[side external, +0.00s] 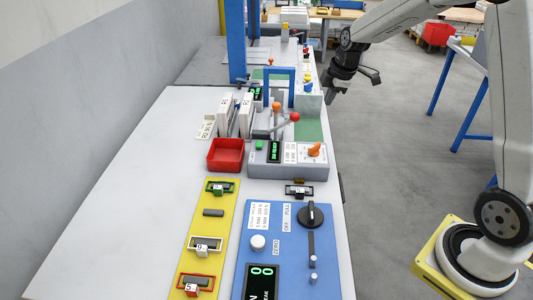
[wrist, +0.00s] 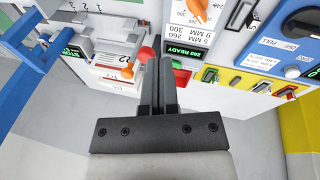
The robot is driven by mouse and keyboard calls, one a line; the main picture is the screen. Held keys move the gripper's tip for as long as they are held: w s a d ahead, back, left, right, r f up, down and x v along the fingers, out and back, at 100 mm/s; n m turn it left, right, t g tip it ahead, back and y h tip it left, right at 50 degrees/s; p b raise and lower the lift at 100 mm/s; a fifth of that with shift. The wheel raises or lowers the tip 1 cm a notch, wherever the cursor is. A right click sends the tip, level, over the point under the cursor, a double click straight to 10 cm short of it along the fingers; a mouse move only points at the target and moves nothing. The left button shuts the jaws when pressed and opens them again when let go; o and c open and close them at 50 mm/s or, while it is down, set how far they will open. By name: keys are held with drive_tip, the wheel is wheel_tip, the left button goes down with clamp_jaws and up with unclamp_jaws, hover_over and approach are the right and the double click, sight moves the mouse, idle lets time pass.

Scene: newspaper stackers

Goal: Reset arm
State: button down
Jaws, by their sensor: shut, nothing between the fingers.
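My gripper (side external: 329,97) hangs from my arm at the right edge of the bench, near its far half, above the grey floor and beside the white box with small knobs. In the wrist view my gripper (wrist: 159,62) has its two dark fingers side by side, shut and empty. Behind the fingertips are a red ball knob (wrist: 146,54) and a grey control box with a green-lit display (wrist: 188,51). The fingers hide part of the bench edge there.
The long white bench (side external: 130,190) holds a red bin (side external: 226,155), a blue panel (side external: 262,243) with a black knob, a yellow strip (side external: 208,239), and levers with orange and red knobs (side external: 294,117). A blue frame (side external: 280,71) stands upright behind. Open floor (side external: 390,150) lies right of the bench.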

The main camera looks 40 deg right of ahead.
idle(0.4)
drive_tip(key=s+a+f+m, duration=0.2)
drive_tip(key=s+a+m, duration=0.3)
drive_tip(key=s+a, duration=0.2)
drive_tip(key=s+a+f+m, duration=0.3)
drive_tip(key=s+a+m, duration=0.3)
drive_tip(key=s, duration=0.5)
drive_tip(key=shift+s+a+f+g, duration=0.3)
drive_tip(key=shift+a, duration=0.6)
